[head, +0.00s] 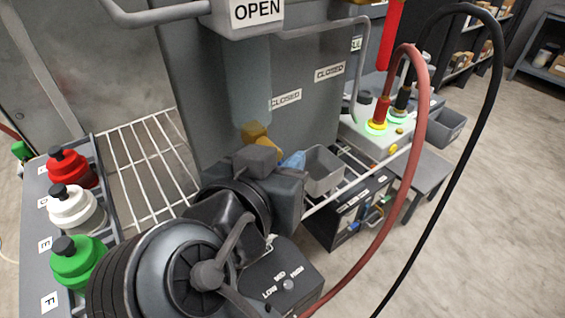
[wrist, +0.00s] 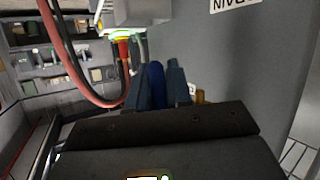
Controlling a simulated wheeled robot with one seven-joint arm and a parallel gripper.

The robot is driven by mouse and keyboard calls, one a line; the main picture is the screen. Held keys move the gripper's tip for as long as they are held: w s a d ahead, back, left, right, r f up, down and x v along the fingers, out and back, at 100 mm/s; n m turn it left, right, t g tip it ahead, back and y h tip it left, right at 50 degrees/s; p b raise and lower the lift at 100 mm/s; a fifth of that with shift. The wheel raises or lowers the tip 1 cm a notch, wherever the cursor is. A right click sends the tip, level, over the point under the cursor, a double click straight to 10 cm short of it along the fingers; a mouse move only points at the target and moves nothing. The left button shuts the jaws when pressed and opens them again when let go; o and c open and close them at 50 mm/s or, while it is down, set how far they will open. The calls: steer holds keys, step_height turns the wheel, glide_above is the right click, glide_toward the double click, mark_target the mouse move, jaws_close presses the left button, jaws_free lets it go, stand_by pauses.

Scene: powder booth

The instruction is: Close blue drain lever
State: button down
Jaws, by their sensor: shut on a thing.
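The blue drain lever (wrist: 156,74) stands between the two dark fingers of my gripper (wrist: 157,88) in the wrist view. The fingers are shut on it. In the head view only a light blue piece of the lever (head: 293,160) shows beside my gripper (head: 282,168), against the grey cabinet (head: 208,85). My wrist hides the rest of it and its mount. A yellow-orange lever (head: 254,134) sits just left of the blue one; its edge shows in the wrist view (wrist: 200,97).
CLOSED labels (head: 286,98) mark the cabinet, and an OPEN sign (head: 257,10) hangs above. A grey bin (head: 322,170) is close right of my gripper. A red hose (head: 417,135) and black hose (head: 492,90) arch at right. Red, white and green bottles (head: 75,262) stand left.

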steer(key=r+n+t+b, duration=0.1)
steer(key=n+t+b, duration=0.3)
steer(key=b, duration=0.3)
steer(key=d+r+n+t+b, duration=0.1)
steer(key=r+n+t+b, duration=0.1)
steer(key=n+t+b, duration=0.2)
steer(key=w+r+n+t+y+b, duration=0.1)
steer(key=n+t+b, duration=0.3)
steer(key=b, duration=0.6)
steer(key=shift+d+r+n+t, duration=0.1)
steer(key=shift+r+n+t, duration=0.1)
steer(key=shift+t, duration=0.4)
steer(key=shift+d+r+n+t, duration=0.1)
steer(key=shift+r+n+t, duration=0.1)
steer(key=shift+t, duration=0.4)
steer(key=c, duration=1.4)
jaws_free()
steer(key=b+v, duration=0.3)
steer(key=v, duration=0.4)
steer(key=shift+s+f, duration=0.25)
steer(key=shift+f, duration=0.05)
